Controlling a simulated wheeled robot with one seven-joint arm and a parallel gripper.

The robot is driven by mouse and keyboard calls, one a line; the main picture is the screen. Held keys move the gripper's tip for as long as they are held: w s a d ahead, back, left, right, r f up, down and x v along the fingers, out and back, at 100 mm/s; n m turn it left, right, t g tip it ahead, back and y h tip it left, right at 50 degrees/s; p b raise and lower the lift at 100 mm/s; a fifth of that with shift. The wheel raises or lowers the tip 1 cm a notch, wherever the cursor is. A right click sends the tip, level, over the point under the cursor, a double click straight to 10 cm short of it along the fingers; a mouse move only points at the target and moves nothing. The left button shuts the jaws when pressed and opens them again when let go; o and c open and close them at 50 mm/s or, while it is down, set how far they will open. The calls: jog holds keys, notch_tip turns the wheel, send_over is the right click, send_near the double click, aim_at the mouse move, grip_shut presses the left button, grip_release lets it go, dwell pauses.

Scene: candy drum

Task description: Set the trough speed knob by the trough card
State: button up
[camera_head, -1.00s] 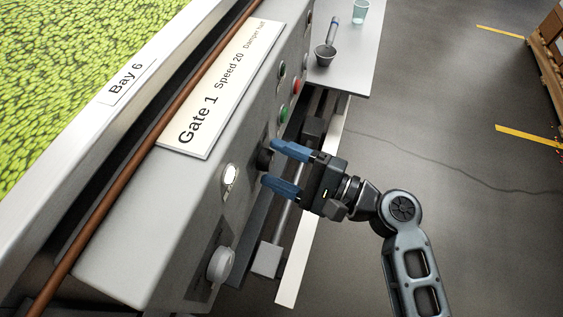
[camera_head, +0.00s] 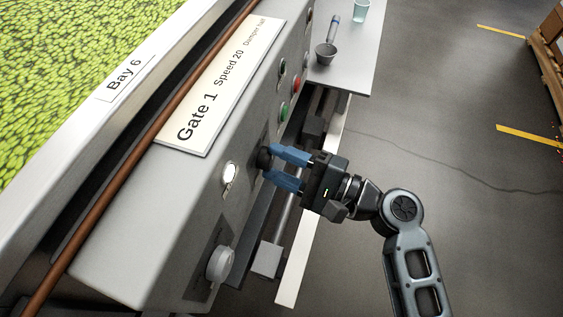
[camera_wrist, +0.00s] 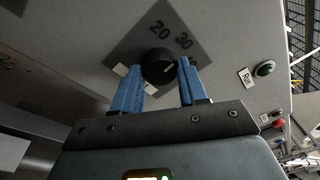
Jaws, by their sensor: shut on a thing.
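The trough card (camera_head: 217,84) lies on top of the grey console and reads "Gate 1", "Speed 20" and a smaller damper line. The black speed knob (camera_head: 264,158) is on the console's front face. In the wrist view the knob (camera_wrist: 158,66) sits on a dark diamond plate (camera_wrist: 150,36) marked 20 and 30, with other marks hidden. Its pale pointer line aims to the right, towards the 30 side. My gripper (camera_head: 276,167) has its blue fingers on either side of the knob, shut on it.
A lit white button (camera_head: 230,175) and a grey knob (camera_head: 220,264) are on the same face. Green (camera_head: 284,112) and red (camera_head: 295,87) buttons sit further along.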

jog(key=n+b, duration=0.2)
jog(key=b, duration=0.1)
jog(key=shift+f+n+y+b, duration=0.3)
jog(key=shift+f, duration=0.1)
jog(key=n+b, duration=0.2)
jog(key=b, duration=0.1)
jog(key=shift+n, duration=0.3)
jog(key=n+b, duration=0.3)
jog(key=b, duration=0.1)
jog(key=shift+r+n+y, duration=0.1)
jog(key=shift+n+y, duration=0.2)
jog(key=shift+r, duration=0.1)
jog(key=o, duration=1)
jog(key=shift+o, duration=0.2)
jog(key=v, duration=0.7)
jog(key=shift+d, duration=0.4)
jog(key=shift+f, duration=0.2)
